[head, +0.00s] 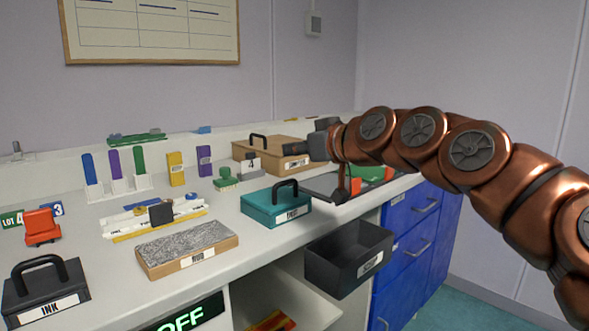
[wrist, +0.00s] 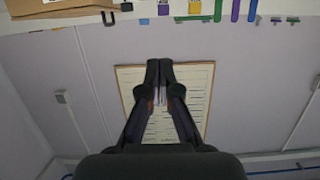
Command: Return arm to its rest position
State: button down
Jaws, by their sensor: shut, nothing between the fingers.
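My arm (head: 440,142) reaches in from the right side of the head view, with its copper links held above the right part of the bench. My gripper (wrist: 160,72) shows in the wrist view with both dark fingers together, shut and empty. In the head view, the dark end of the arm is in front of a tan box with a black handle (head: 268,152), and the fingertips are hard to make out there. In the wrist view, the fingers stand out against the framed wall chart (wrist: 195,100), and the bench is upside down along the top edge.
The bench holds a teal case (head: 262,210), a grey-topped block (head: 188,246), an ink case (head: 48,296) and coloured upright pieces. A black open bin (head: 345,262) sits at the front edge, beside blue drawers (head: 410,245). Free floor (head: 480,285) lies at the lower right.

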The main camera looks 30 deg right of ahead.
notch_tip(320, 180, up, 4)
jog(key=shift+r, duration=0.15)
dwell(0.3)
jog(key=s+a+f+n+g+p, duration=0.1)
jog(key=s+a+g+p, duration=0.25)
jog(key=a+p, duration=0.5)
jog(key=s+a+f+n+g+p, duration=0.1)
jog(key=s+a+f+g+p, duration=0.2)
jog(key=a+p, duration=0.55)
jog(key=s+a+f+m+g+h+p, duration=0.1)
jog(key=s+m+g+h+p, duration=0.1)
jog(key=s+g+p, duration=0.8)
jog(key=s+m+p, duration=0.1)
jog(key=s+p, duration=0.8)
jog(key=s, duration=0.5)
jog(key=shift+s+f+m, duration=0.15)
jog(key=shift+s+m, duration=0.1)
jog(key=shift+m, duration=0.05)
